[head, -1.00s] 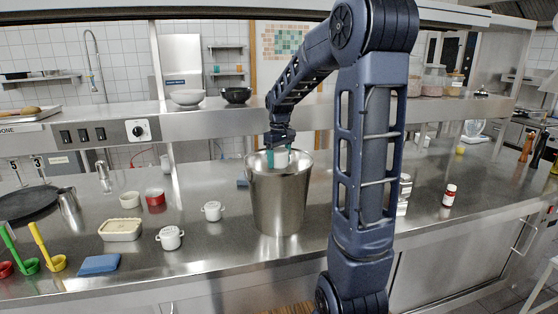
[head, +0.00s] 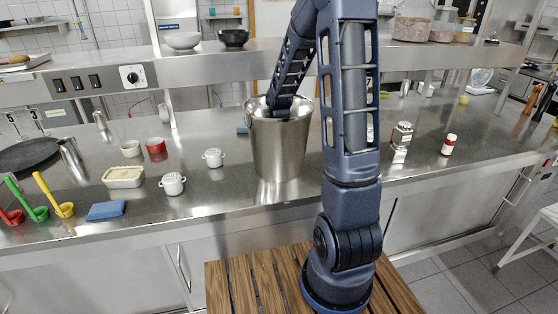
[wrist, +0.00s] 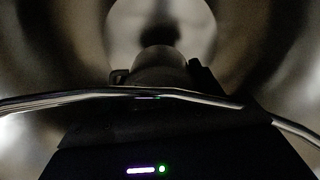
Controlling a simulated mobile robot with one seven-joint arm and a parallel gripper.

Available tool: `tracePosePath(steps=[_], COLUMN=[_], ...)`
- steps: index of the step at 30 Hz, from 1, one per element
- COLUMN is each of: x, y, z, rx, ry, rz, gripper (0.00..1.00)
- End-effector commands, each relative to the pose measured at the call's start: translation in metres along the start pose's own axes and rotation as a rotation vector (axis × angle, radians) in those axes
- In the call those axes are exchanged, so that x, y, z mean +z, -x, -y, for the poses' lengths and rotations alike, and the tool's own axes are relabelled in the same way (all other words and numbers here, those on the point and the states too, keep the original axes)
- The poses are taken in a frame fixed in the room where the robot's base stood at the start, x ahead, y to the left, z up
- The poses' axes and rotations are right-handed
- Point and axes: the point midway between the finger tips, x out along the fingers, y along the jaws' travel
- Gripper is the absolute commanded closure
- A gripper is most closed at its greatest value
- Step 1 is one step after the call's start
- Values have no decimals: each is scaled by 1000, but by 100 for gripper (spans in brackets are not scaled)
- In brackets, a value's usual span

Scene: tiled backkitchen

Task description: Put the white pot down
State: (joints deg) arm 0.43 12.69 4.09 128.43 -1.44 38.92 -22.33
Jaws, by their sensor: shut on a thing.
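The metal bucket (head: 280,150) stands upright on the steel counter. My arm reaches down into it, and its rim and wall hide my fingers in the head view. In the dark wrist view my gripper (wrist: 158,78) is shut on a rounded pale thing, the white pot (wrist: 159,58), with a finger on each side. The pot is inside the bucket, with the bucket's curved inner wall around it. I cannot tell whether it touches the bottom. Two other small white pots, a nearer one (head: 172,184) and a farther one (head: 213,158), stand left of the bucket.
A butter-coloured dish (head: 123,177), a blue cloth (head: 106,210) and coloured ladles (head: 61,209) lie to the left. The overhead shelf (head: 215,65) runs behind the bucket. The counter right of the bucket is fairly clear.

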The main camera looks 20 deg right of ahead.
Motion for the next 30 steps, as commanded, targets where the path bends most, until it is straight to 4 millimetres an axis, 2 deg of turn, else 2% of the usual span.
tracePosePath(steps=[3, 11, 18, 29, 30], x=[0, 0, 0, 0, 0], y=[-14, -30, -57, -60, -60], z=[0, 0, 0, 0, 0], rx=[0, 0, -1, 0, 0], ry=[0, 0, 0, -1, -1], rz=[1, 1, 1, 0, 1], gripper=[67, 67, 67, 67, 34])
